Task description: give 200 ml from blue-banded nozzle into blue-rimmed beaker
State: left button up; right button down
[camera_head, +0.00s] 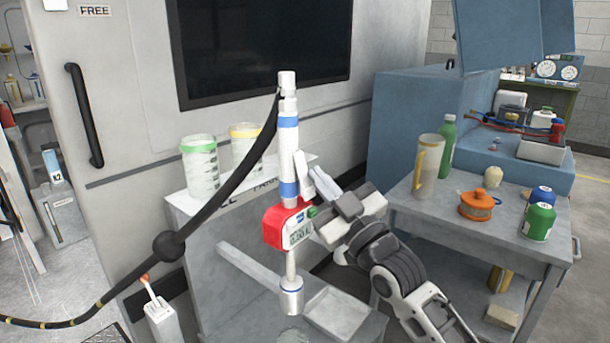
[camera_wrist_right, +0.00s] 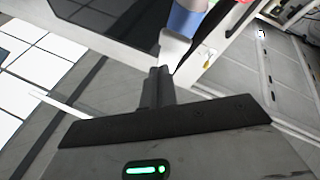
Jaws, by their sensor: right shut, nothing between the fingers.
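The blue-banded nozzle (camera_head: 289,160) stands upright in the head view, with a black hose running from its top to the lower left. Its red meter body (camera_head: 274,228) has a small display, too small to read surely. A thin spout runs down to a wider end (camera_head: 291,298). My right gripper (camera_head: 318,180) is shut and empty, close to the right side of the nozzle just above the meter. In the right wrist view its fingertips (camera_wrist_right: 158,73) are together below a white and blue part of the nozzle (camera_wrist_right: 187,20). I cannot make out a blue-rimmed beaker. My left gripper is out of view.
A green-rimmed beaker (camera_head: 198,146) and a yellow-rimmed beaker (camera_head: 243,131) stand on the grey cabinet behind the nozzle. The hose crosses the left.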

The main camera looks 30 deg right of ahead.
jog(key=shift+w+a+f, duration=0.25)
jog(key=shift+w+f, duration=0.05)
jog(key=shift+w, duration=0.35)
dwell(0.8)
jog(key=shift+s, duration=0.1)
jog(key=shift+s+d+r+p, duration=0.2)
jog(key=shift+s, duration=0.25)
jog(key=shift+s+d+r+p, duration=0.15)
jog(key=shift+s+r+p, duration=0.05)
jog(key=shift+s, duration=0.2)
jog(key=s, duration=0.1)
jog(key=s+d+r+p, duration=0.1)
jog(key=s, duration=0.1)
jog(key=s+p, duration=0.1)
jog(key=shift+s+d+r, duration=0.15)
jog(key=shift+d+r, duration=0.15)
jog(key=shift+d, duration=0.1)
